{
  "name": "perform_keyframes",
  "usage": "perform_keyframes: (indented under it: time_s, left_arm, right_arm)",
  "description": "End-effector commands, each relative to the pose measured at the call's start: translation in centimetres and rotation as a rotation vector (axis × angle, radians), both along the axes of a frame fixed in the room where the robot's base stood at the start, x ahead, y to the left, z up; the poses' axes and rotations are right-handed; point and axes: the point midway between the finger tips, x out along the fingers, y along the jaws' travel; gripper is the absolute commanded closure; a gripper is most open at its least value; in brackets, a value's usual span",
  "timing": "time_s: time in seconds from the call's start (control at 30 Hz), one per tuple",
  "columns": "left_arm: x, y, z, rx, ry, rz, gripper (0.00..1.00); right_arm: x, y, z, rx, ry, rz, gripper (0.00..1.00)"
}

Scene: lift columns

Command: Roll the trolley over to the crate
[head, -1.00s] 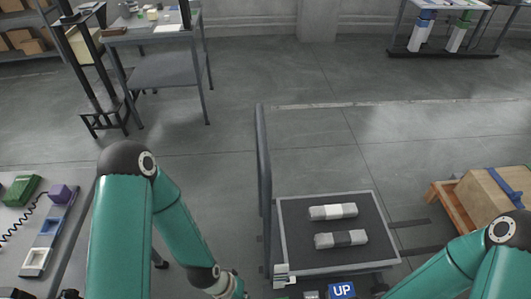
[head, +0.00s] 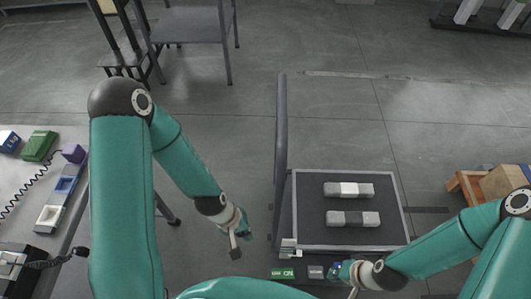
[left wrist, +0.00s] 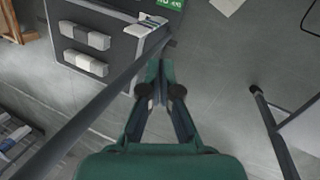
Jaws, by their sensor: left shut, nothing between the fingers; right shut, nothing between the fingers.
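The trolley (head: 301,212) is a low, flat dark bed with a pale rim, and a tall grey handle (head: 281,140) stands along its left side. Two grey-and-white wrapped bundles (head: 349,189) lie on the bed. My left gripper (head: 241,243) is shut and empty, left of the trolley's near left corner and apart from it. In the left wrist view my fingers (left wrist: 161,75) are together beside the handle bar (left wrist: 110,96). My right gripper (head: 345,272) is shut and empty at the trolley's near edge; I cannot tell whether it touches. A wooden crate or pallet with a brown box (head: 500,183) shows at the right, partly behind my right arm.
A bench (head: 18,185) with small coloured devices stands at the left. A grey table (head: 190,27) and a dark stand are at the back left. A rack base (head: 478,25) is at the far right. The floor beyond the trolley is clear.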

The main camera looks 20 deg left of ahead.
Motion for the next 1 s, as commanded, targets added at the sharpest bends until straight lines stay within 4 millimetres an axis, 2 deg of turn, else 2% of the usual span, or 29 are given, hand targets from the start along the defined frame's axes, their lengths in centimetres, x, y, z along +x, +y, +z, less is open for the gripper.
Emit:
perform_keyframes:
  time_s: [0.03, 0.17, 0.3, 0.4, 0.53, 0.6, 0.7, 0.87, 1.0]
  left_arm:
    - [1.8, 1.4, 2.1, -0.007, 0.023, 0.132, 1.0]
    - [5.1, 4.6, 8.5, -0.091, 0.145, 0.546, 1.0]
    - [7.7, 6.8, 17.2, -0.263, 0.287, 0.95, 1.0]
    - [8.6, 7.7, 23.0, -0.394, 0.379, 1.142, 1.0]
    - [8.9, 8.2, 28.2, -0.515, 0.469, 1.275, 1.0]
    - [8.9, 8.1, 29.6, -0.55, 0.498, 1.306, 1.0]
    - [9.0, 7.8, 29.9, -0.566, 0.518, 1.319, 1.0]
    - [9.5, 6.4, 28.3, -0.563, 0.522, 1.318, 1.0]
    - [10.2, 4.7, 26.3, -0.561, 0.523, 1.317, 1.0]
  right_arm:
    - [0.0, 0.0, 0.5, 0.0, 0.0, 0.0, 1.0]
    - [0.0, 0.0, 1.2, 0.0, 0.0, 0.0, 1.0]
    - [0.0, 0.0, 1.8, 0.0, 0.0, 0.0, 1.0]
    - [0.0, 0.0, 2.1, 0.0, 0.0, 0.0, 1.0]
    - [0.0, 0.0, 2.3, 0.0, 0.0, 0.0, 1.0]
    - [0.0, 0.0, 2.4, 0.0, 0.0, 0.0, 1.0]
    - [0.0, 0.0, 2.3, 0.0, 0.0, 0.0, 1.0]
    - [0.0, 0.0, 2.2, 0.0, 0.0, 0.0, 1.0]
    - [0.0, 0.0, 2.0, 0.0, 0.0, 0.0, 1.0]
